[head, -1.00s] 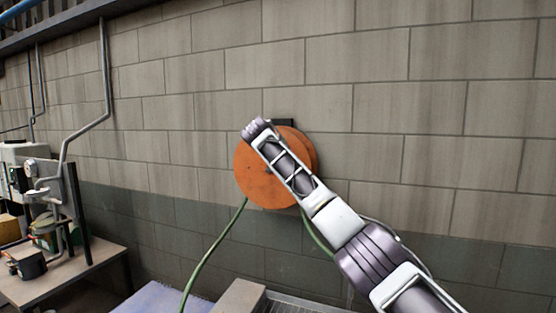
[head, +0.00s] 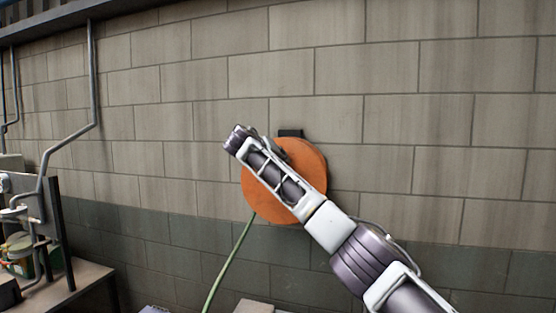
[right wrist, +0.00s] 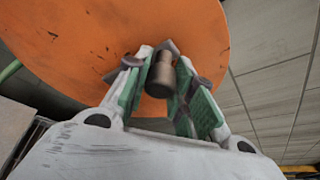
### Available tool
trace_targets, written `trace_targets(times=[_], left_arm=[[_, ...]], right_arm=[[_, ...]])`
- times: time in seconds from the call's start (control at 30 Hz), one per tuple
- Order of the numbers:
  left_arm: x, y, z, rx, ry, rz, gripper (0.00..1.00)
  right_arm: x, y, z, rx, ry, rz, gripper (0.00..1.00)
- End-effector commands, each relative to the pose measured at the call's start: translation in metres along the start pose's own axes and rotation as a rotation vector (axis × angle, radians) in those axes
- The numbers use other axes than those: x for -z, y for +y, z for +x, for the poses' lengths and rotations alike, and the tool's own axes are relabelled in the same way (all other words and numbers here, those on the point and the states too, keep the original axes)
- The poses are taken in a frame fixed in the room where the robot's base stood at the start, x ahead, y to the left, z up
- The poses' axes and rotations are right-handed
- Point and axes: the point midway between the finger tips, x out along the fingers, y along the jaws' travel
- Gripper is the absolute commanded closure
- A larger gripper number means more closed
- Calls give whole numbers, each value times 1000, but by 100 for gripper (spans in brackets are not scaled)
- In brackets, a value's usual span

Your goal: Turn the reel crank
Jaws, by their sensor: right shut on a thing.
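The orange reel (head: 304,163) hangs on the block wall, with a green hose running down from it. My right arm crosses in front of the reel in the head view, and my right gripper (head: 238,140) reaches past its upper left edge. In the right wrist view, the reel's orange face (right wrist: 120,35) fills the upper left. My right gripper (right wrist: 160,85) is shut on the brownish crank knob (right wrist: 160,76), which stands between its green-padded fingers. The knob is hidden behind my arm in the head view. My left gripper is not in view.
A green hose (head: 230,262) hangs below the reel. A workbench (head: 88,285) with a grey frame and containers stands at the lower left. A grey pipe (head: 91,80) runs down the wall at left. The wall right of the reel is bare.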

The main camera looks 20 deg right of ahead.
Motion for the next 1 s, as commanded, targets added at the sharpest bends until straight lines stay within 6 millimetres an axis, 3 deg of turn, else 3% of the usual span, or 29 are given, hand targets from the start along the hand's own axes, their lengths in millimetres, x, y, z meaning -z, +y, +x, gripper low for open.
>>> trace_targets(times=[0.67,0.7,0.83,1.0], left_arm=[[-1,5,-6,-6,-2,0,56],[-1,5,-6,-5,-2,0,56],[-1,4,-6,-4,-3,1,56],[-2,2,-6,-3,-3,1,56]], right_arm=[[2,5,-2,26,3,-79,100],[2,5,-2,26,4,-79,70],[2,4,-2,27,3,-78,53],[1,3,-2,28,2,-77,52]])
